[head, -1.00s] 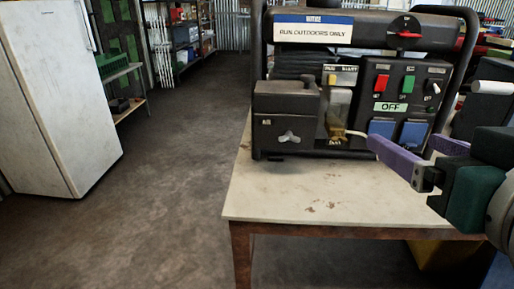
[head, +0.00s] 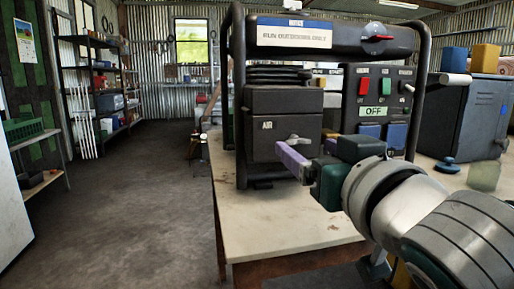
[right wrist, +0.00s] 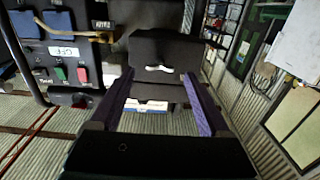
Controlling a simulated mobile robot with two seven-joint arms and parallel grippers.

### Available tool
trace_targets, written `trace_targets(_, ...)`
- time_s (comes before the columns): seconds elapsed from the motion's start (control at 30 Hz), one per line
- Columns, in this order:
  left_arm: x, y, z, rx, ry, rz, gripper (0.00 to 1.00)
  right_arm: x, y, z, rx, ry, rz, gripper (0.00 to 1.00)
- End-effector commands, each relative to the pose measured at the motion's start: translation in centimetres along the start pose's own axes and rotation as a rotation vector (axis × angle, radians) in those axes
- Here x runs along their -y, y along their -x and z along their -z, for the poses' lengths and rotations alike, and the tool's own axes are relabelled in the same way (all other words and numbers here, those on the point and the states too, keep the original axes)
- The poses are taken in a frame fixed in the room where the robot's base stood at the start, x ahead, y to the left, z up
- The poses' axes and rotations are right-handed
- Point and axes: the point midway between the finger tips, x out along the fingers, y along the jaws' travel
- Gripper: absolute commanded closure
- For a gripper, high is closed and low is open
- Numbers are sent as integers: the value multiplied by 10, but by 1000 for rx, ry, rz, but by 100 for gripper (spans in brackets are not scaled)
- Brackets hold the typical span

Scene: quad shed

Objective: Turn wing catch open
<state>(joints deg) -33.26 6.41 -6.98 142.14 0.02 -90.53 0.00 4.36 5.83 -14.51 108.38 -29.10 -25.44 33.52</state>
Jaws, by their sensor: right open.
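The wing catch (head: 297,139) is a small pale two-lobed knob on the front of the dark air box (head: 268,110), at the left of the black generator. In the right wrist view the wing catch (right wrist: 159,68) lies roughly level, between the fingertips in the picture. My right gripper (head: 286,152) is open and empty, its purple fingers pointing at the box front just below and left of the catch in the head view. The right wrist view shows both fingers (right wrist: 158,78) spread either side, apparently short of the catch. My left gripper is not in view.
The generator has a tube frame, a switch panel (head: 385,95) marked OFF and a red knob (head: 377,38). It stands on a pale worktop (head: 275,222) with bare room in front. Shelves (head: 105,85) stand at the back left; the floor at left is clear.

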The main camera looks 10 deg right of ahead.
Motion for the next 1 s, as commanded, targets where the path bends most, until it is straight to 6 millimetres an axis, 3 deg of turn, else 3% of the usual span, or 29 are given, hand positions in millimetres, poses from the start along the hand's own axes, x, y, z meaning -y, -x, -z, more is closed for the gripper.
trace_targets(0.23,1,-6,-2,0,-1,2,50,0,-29,0,-1,1,0,20)
trace_targets(0.6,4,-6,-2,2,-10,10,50,0,-33,0,1,0,0,21)
trace_targets(1.0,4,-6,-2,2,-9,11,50,0,-33,0,1,0,0,66)
